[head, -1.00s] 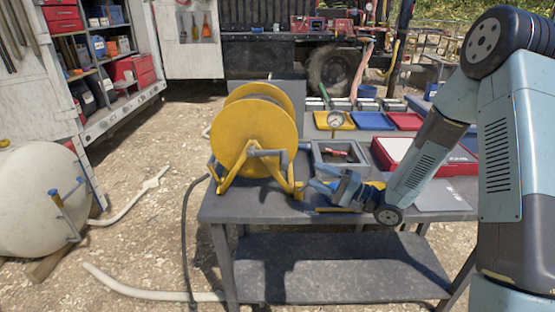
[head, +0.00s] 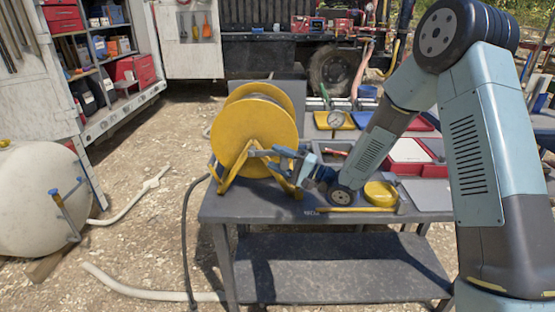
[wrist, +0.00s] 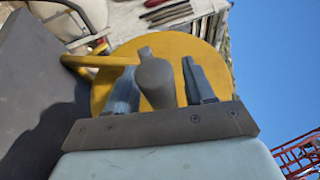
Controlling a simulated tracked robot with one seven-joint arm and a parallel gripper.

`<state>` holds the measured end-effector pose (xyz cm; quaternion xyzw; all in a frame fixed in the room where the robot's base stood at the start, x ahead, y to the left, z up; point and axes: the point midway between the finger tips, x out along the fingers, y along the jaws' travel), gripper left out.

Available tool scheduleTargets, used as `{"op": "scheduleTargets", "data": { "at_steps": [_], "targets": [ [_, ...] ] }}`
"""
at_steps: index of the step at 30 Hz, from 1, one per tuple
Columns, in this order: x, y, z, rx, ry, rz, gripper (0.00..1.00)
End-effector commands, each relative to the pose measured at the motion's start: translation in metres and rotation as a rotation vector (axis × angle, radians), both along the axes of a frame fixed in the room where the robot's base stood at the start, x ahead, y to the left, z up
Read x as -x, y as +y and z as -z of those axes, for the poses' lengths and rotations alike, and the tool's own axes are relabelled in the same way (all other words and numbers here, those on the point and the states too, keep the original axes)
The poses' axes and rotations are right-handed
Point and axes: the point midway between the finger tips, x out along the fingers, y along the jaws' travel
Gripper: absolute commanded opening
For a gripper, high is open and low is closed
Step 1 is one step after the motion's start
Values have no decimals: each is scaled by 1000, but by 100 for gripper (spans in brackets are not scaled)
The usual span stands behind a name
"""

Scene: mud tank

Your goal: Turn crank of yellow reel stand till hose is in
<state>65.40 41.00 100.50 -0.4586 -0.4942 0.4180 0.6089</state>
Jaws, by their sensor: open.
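The yellow reel stand (head: 256,130) stands on the left part of the grey workbench, its round side disc facing me. Its grey crank handle (wrist: 156,80) sticks out toward my wrist camera and lies between my two fingers, with a gap on each side. My gripper (head: 268,158) is open around the handle, in front of the disc. In the head view my fingers cover most of the handle. A dark hose (head: 187,220) hangs from the reel's left side down to the ground. How much hose is on the reel is hidden by the disc.
A white tank (head: 35,205) stands at the left.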

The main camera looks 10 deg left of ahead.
Motion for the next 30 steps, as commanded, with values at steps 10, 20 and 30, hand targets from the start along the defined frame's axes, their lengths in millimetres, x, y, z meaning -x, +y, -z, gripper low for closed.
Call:
{"op": "scheduleTargets", "data": {
  "at_steps": [10, 20, 30],
  "targets": [
    [0, 1, 0, 0, 0, 1, 49],
    [0, 1, 0, 0, 0, 1, 18],
    [0, 1, 0, 0, 0, 0, 0]
  ]
}}
